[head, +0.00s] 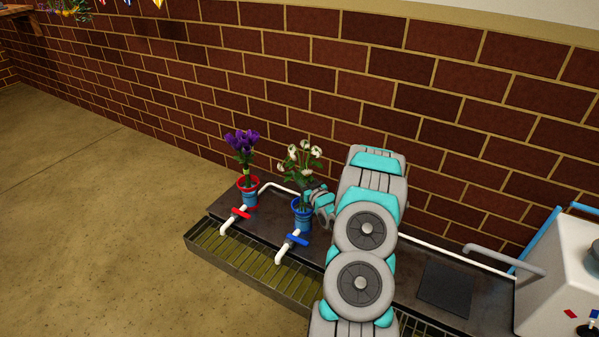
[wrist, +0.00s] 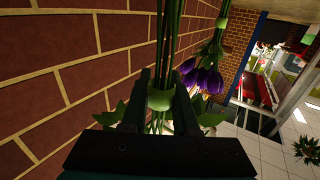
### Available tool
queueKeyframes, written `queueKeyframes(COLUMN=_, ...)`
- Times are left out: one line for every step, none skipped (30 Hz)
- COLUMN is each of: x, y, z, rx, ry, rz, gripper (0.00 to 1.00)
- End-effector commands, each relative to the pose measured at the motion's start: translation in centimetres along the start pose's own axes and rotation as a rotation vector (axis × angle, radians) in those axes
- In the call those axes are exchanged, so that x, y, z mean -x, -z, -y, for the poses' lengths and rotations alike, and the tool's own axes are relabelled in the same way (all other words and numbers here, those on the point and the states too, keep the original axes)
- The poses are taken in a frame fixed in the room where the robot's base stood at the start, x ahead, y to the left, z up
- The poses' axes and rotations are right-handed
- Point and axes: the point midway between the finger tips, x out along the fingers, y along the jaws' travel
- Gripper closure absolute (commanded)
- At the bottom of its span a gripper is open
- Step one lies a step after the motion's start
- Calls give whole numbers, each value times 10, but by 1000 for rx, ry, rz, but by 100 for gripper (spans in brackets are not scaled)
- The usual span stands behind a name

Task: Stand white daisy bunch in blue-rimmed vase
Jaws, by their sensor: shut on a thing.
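The white daisy bunch (head: 300,158) is upright above the blue-rimmed vase (head: 302,220) in the head view, with its lower stems appearing to be in or right over the vase mouth; my gripper hides part of this. My gripper (head: 310,191) is beside the bunch, just above the vase rim. In the wrist view my gripper (wrist: 162,84) is shut on the daisy stems at a light green tie (wrist: 161,99). The white flower heads and the vase are not clearly visible there.
A red-rimmed vase (head: 249,190) with purple flowers (head: 241,143) stands to the left. Red (head: 241,213) and blue (head: 297,239) valve handles sit on white pipes in front. A brick wall (head: 270,90) is behind. A white box-like unit (head: 555,285) stands at the right.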

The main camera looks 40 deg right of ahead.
Motion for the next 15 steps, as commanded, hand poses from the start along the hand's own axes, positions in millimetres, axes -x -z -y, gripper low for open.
queueKeyframes(x=0, y=-5, z=0, rx=0, ry=0, rz=0, gripper=100)
queueKeyframes(x=0, y=-7, z=0, rx=0, ry=0, rz=-1, gripper=100)
queueKeyframes(x=0, y=-10, z=0, rx=0, ry=-1, rz=-1, gripper=100)
queueKeyframes(x=0, y=-12, z=-1, rx=0, ry=-1, rz=-1, gripper=100)
queueKeyframes(x=0, y=-14, z=-1, rx=0, ry=-1, rz=-1, gripper=100)
queueKeyframes(x=0, y=-16, z=-1, rx=1, ry=-1, rz=-2, gripper=100)
queueKeyframes(x=0, y=-18, z=-1, rx=1, ry=-1, rz=-2, gripper=100)
queueKeyframes(x=0, y=-20, z=-1, rx=1, ry=-1, rz=-2, gripper=100)
queueKeyframes(x=0, y=-23, z=-1, rx=0, ry=-1, rz=-2, gripper=100)
queueKeyframes(x=0, y=-25, z=-1, rx=0, ry=-1, rz=-2, gripper=100)
queueKeyframes(x=0, y=-27, z=-1, rx=0, ry=-1, rz=-2, gripper=100)
queueKeyframes(x=0, y=-30, z=-1, rx=0, ry=-1, rz=-2, gripper=100)
queueKeyframes(x=0, y=-32, z=-1, rx=0, ry=-2, rz=-2, gripper=100)
queueKeyframes(x=0, y=-34, z=-1, rx=0, ry=-2, rz=-2, gripper=100)
queueKeyframes(x=0, y=-36, z=-1, rx=-1, ry=-2, rz=-2, gripper=100)
